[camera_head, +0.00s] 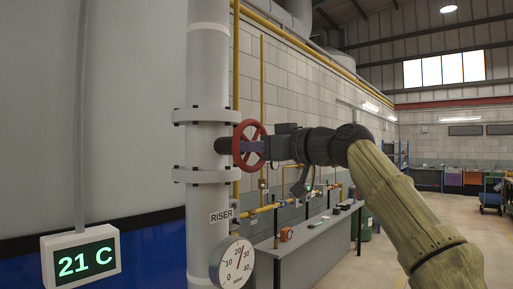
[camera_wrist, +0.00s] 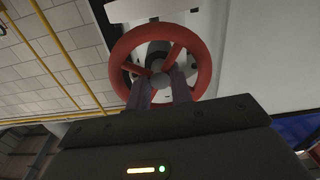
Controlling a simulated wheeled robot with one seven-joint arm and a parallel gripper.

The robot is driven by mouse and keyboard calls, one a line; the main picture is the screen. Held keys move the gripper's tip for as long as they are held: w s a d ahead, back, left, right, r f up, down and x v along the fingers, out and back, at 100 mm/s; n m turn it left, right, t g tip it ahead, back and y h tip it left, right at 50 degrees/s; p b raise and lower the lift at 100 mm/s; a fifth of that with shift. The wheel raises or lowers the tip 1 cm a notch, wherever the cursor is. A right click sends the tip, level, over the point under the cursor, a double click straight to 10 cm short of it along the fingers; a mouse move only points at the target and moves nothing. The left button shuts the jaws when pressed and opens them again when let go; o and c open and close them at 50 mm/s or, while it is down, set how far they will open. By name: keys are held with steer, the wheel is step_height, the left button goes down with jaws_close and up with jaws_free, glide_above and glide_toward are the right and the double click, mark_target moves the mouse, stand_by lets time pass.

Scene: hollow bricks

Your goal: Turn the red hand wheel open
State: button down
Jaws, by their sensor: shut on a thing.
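The red hand wheel (camera_head: 241,145) sits on the right side of a grey vertical riser pipe (camera_head: 207,80), between two bolted flanges. In the wrist view the wheel (camera_wrist: 206,66) faces me, with red spokes and a grey hub (camera_wrist: 160,78). My gripper (camera_head: 240,147) reaches in from the right, level with the wheel's middle. In the wrist view my gripper's two purple-grey fingers (camera_wrist: 160,92) reach inside the rim near the hub and are shut on the wheel, apparently at a spoke. The exact contact is partly hidden by the fingers.
A round pressure gauge (camera_head: 236,262) and a RISER label (camera_head: 221,216) are low on the pipe. A display reading 21 C (camera_head: 81,260) hangs at lower left. A grey bench (camera_head: 310,245) and thin yellow pipes (camera_head: 262,100) run along the block wall behind my arm.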

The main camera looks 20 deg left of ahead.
steer(key=shift+f, duration=0.15)
steer(key=c, duration=1.3)
jaws_free()
steer(key=shift+o, duration=0.2)
steer(key=shift+d, duration=0.1)
steer(key=b+v, duration=0.6)
steer(key=v, duration=1.1)
steer(key=shift+b, duration=0.3)
